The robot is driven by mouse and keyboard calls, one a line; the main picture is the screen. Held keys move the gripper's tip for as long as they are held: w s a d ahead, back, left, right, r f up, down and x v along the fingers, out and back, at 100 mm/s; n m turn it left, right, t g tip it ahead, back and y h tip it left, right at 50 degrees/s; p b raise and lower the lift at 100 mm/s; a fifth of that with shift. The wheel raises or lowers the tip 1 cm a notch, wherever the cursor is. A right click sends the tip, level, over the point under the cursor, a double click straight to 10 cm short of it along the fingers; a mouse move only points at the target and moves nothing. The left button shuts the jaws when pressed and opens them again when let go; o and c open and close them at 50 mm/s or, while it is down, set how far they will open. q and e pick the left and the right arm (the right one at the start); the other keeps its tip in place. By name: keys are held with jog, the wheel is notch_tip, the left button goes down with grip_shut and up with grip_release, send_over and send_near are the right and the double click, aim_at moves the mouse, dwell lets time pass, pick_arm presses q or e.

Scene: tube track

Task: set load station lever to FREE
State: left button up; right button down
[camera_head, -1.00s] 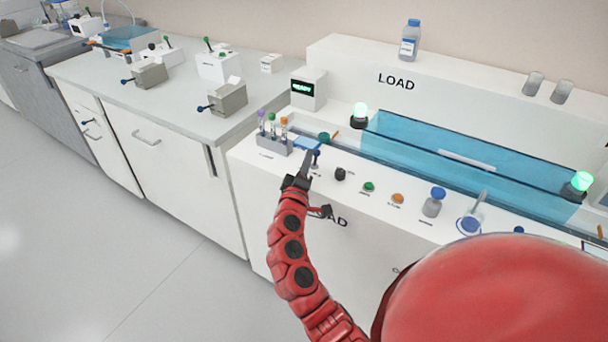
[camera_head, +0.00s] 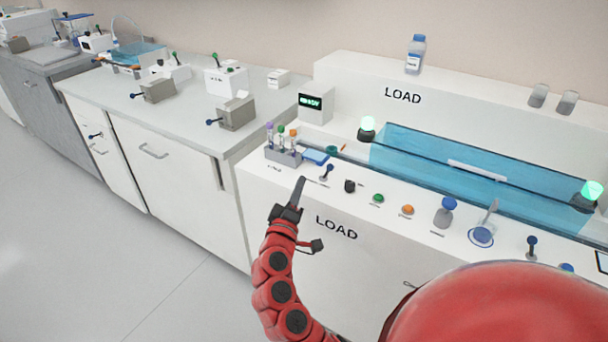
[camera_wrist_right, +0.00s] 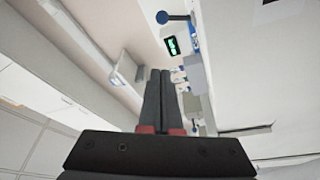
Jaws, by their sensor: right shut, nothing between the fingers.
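The load station (camera_head: 270,195) is a white bench unit marked LOAD. A small lever with a dark blue ball knob (camera_head: 329,168) stands on its top near the left front edge, its stem leaning slightly right. The lever's setting label is too small to read. The blue knob also shows at the top of the right wrist view (camera_wrist_right: 172,17). My right gripper (camera_head: 302,182) is shut and empty, just left of and nearer than the lever, apart from it in the picture. Its two dark fingers lie together in the wrist view (camera_wrist_right: 160,73). My left gripper is out of view.
A tube rack (camera_head: 283,157) and blue pad (camera_head: 315,156) lie behind the lever. A black knob (camera_head: 350,186), green button (camera_head: 378,198) and orange button (camera_head: 407,209) stand to its right. A second blue-knobbed lever (camera_head: 532,241) is farther right. Open floor lies left.

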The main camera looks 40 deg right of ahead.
jog(key=v, duration=0.3)
jog(key=shift+a, duration=0.2)
dwell(0.3)
